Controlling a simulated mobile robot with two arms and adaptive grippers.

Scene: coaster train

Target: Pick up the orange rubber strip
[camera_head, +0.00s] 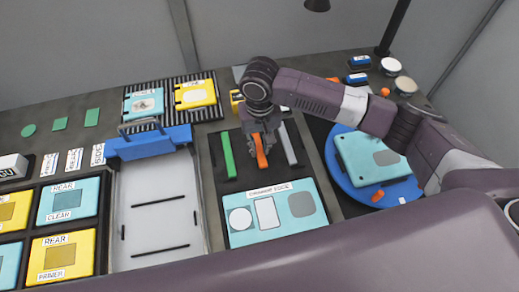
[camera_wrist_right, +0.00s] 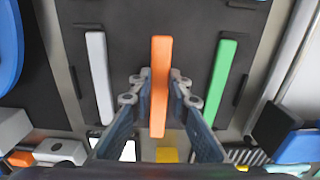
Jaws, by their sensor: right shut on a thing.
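The orange rubber strip (camera_head: 260,150) is between the fingers of my right gripper (camera_head: 262,143) in the head view. In the right wrist view the orange strip (camera_wrist_right: 160,85) runs lengthwise between the two fingertips (camera_wrist_right: 160,86), which are shut on it. I cannot tell whether the strip is lifted clear of the dark board. A green strip (camera_head: 227,156) lies to its left and a grey strip (camera_head: 288,145) to its right in the head view. In the wrist view the green strip (camera_wrist_right: 219,82) is on the right and the grey strip (camera_wrist_right: 99,78) on the left. My left gripper is not in view.
A light-blue panel (camera_head: 271,232) with white shapes lies in front of the strips. A blue round turntable (camera_head: 338,181) carries a teal box (camera_head: 372,159) at the right. A white tray (camera_head: 160,222) with a blue end stands at the left. Several labelled tiles fill the left side.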

